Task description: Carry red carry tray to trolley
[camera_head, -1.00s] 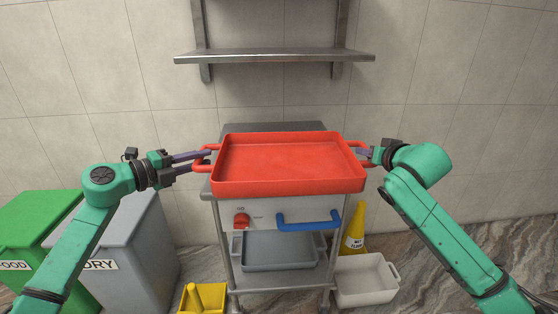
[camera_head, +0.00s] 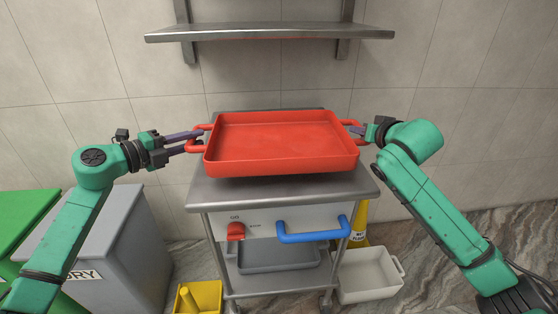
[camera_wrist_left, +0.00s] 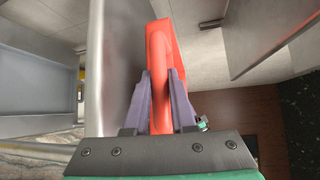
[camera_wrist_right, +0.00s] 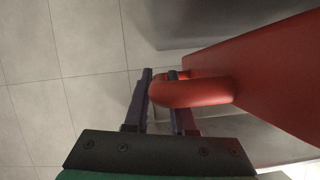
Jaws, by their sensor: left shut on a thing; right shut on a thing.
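The red carry tray (camera_head: 280,163) is empty and looks level in the head view, over the steel top of the trolley (camera_head: 290,190). I cannot tell whether it touches the top. My left gripper (camera_head: 201,140) is shut on the tray's left handle; in the left wrist view the fingers (camera_wrist_left: 160,100) pinch the red handle (camera_wrist_left: 160,60) from both sides. My right gripper (camera_head: 358,130) is shut on the right handle. In the right wrist view the fingers (camera_wrist_right: 160,100) are at the red handle loop (camera_wrist_right: 195,92), one finger partly hidden behind it.
A steel shelf (camera_head: 270,33) hangs on the wall above. Below the trolley top are a red knob (camera_head: 236,231), a blue handle (camera_head: 312,231) and a grey tray (camera_head: 275,258). Grey and green bins stand left, a yellow bucket (camera_head: 200,295) and white tub (camera_head: 370,275) on the floor.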

